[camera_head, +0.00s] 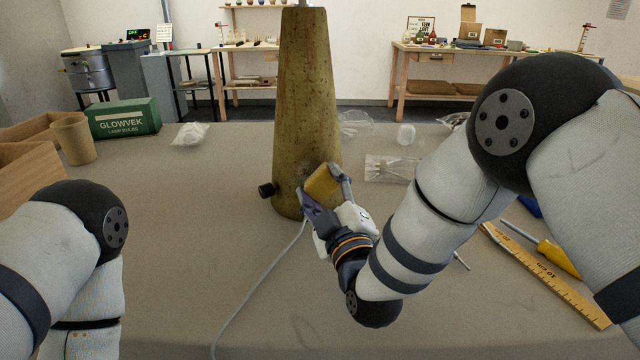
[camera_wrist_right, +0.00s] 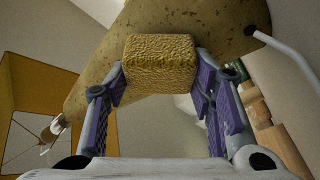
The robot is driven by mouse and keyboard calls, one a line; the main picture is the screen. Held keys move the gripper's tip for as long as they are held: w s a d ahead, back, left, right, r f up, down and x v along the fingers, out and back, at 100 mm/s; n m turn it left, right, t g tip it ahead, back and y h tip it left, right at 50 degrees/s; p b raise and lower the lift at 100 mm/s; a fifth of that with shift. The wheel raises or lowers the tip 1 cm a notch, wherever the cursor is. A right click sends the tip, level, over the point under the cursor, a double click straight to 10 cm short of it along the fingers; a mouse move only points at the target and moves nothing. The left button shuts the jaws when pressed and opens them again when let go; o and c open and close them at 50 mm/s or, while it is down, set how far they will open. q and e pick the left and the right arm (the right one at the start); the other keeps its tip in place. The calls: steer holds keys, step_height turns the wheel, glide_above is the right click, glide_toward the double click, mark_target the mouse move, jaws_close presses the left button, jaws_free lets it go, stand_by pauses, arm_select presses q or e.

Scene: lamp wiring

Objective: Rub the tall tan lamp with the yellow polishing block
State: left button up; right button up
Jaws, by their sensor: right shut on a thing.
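The tall tan lamp (camera_head: 306,95) stands upright on the table, mottled and tapering towards the top. A black knob (camera_head: 266,190) sticks out low on its left side, and a grey cord runs from its base. My right gripper (camera_head: 325,198) is shut on the yellow polishing block (camera_head: 322,183) at the lower right of the lamp. In the right wrist view the textured block (camera_wrist_right: 160,63) sits between the purple finger pads, against or very close to the lamp (camera_wrist_right: 100,65); contact cannot be told for sure. My left arm shows at the left, but its gripper is out of view.
A green bulb box (camera_head: 123,118), a tan cup (camera_head: 74,139) and cardboard boxes stand at the left. A clear plastic packet (camera_head: 390,168) lies right of the lamp. A yellow ruler (camera_head: 545,275) and a screwdriver (camera_head: 557,257) lie at the right. The table's front middle holds only the cord (camera_head: 262,275).

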steer(key=shift+a+f, duration=0.1)
steer(key=shift+a, duration=2.9)
steer(key=shift+d, duration=3.15)
steer(key=shift+s, duration=0.1)
steer(key=shift+s+r, duration=0.2)
steer(key=shift+s, duration=1.3)
steer(key=shift+s+r, duration=0.2)
steer(key=shift+s, duration=1.25)
steer(key=shift+s+a+r, duration=0.1)
steer(key=shift+s+r, duration=0.05)
steer(key=shift+s, duration=0.6)
steer(key=shift+s+a+r, duration=0.1)
steer(key=shift+s, duration=0.65)
